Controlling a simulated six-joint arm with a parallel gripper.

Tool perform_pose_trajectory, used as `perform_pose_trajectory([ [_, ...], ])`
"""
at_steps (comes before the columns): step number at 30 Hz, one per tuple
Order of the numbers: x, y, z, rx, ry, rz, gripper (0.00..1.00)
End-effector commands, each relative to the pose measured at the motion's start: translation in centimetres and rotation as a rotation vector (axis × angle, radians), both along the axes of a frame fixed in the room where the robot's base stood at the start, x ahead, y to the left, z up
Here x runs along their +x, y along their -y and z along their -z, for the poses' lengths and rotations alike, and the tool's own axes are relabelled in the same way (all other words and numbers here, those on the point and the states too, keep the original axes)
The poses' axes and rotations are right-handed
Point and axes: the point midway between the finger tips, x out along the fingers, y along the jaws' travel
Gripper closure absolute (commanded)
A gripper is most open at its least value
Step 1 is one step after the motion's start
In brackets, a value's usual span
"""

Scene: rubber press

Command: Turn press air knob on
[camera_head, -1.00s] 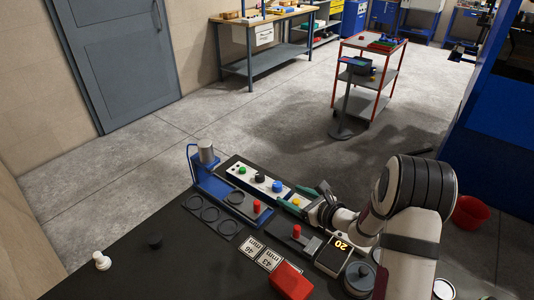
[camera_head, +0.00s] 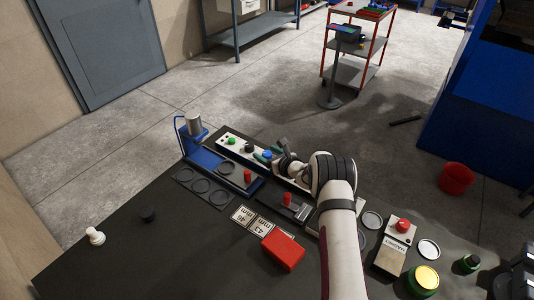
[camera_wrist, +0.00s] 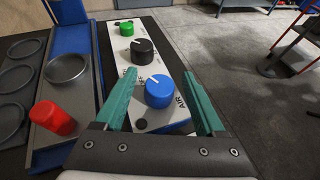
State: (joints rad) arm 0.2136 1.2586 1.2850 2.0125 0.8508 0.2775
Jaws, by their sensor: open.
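The blue press air knob (camera_wrist: 159,91) stands on a white panel (camera_wrist: 160,55), with "AIR" printed beside it. Its white pointer line is on its top. In the head view the blue knob (camera_head: 266,155) is just left of my gripper. My gripper (camera_wrist: 160,100) is open, its two green fingers on either side of the blue knob in the wrist view. I cannot tell whether the fingers touch the knob or are still above it. My gripper (camera_head: 270,152) also shows small in the head view, partly hidden by my wrist.
On the same panel are a black knob (camera_wrist: 142,49) and a green button (camera_wrist: 126,28). Left of it are a blue fixture with a red knob (camera_wrist: 50,117) and a metal ring (camera_wrist: 66,68). A red box (camera_head: 283,250) lies on the black table.

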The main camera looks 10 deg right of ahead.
Motion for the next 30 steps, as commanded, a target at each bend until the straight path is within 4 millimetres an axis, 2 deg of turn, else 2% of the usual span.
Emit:
perform_pose_trajectory([
  [5, -0.01, 0.01, -0.02, 0.0, 0.0, 0.0, 0.3],
  [15, -0.02, 0.03, -0.05, 0.0, 0.0, 0.0, 0.91],
  [17, -0.02, 0.03, -0.05, 0.0, 0.0, 0.0, 1.0],
  [23, 0.03, -0.1, -0.13, 0.002, 0.002, 0.025, 1.0],
  [30, 0.11, -0.2, -0.23, 0.003, 0.005, 0.202, 1.0],
])
